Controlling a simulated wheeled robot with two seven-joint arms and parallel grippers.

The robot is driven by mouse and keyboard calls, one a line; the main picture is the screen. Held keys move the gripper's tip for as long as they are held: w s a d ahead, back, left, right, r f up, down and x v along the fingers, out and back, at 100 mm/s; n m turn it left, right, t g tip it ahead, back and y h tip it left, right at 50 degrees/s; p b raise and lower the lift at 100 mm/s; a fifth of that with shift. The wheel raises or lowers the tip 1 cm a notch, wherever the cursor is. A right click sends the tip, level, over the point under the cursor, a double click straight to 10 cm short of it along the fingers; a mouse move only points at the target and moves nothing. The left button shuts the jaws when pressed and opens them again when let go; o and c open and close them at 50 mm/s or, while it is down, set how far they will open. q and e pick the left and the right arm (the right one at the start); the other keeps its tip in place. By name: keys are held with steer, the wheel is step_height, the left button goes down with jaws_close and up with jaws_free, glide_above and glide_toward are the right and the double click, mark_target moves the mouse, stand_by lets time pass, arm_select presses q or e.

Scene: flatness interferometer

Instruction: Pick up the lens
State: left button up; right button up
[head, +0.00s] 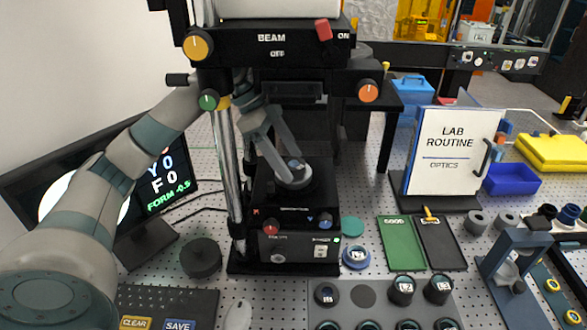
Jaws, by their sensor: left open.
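A small round lens-like piece with a dark top (295,164) sits in a pale grey round holder on the black stage of the interferometer (290,208). My left gripper (279,160) reaches in behind the chrome post, under the beam head. Its two fingers are apart and point down at this piece, close to its left and back. I cannot tell whether they touch it. More round lens pieces stand in a grey tray (363,318) at the front, and one sits on a blue-rimmed round base (356,256). My right gripper is not in view.
The chrome post (226,170) and the beam head (270,55) crowd my left arm. A monitor (160,185) stands at the left. Green and black mats (440,245), a lab routine sign (452,150) and a blue bin (511,180) are at the right.

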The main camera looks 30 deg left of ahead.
arm_select(q)
steer(key=shift+d, duration=0.1)
steer(key=shift+c, duration=0.6)
steer(key=c, duration=1.1)
steer(key=shift+c, duration=0.2)
steer(key=shift+a+r+b, duration=0.35)
steer(key=shift+a, duration=0.05)
steer(key=s+a+r+b, duration=0.2)
steer(key=a+r, duration=0.1)
steer(key=a, duration=0.3)
steer(key=s+a+r+b, duration=0.2)
steer(key=a+r, duration=0.2)
steer(key=a, duration=0.2)
steer(key=shift+s+a+r+b, duration=0.2)
steer(key=shift+s+a+b, duration=0.05)
steer(key=shift+s+b, duration=0.15)
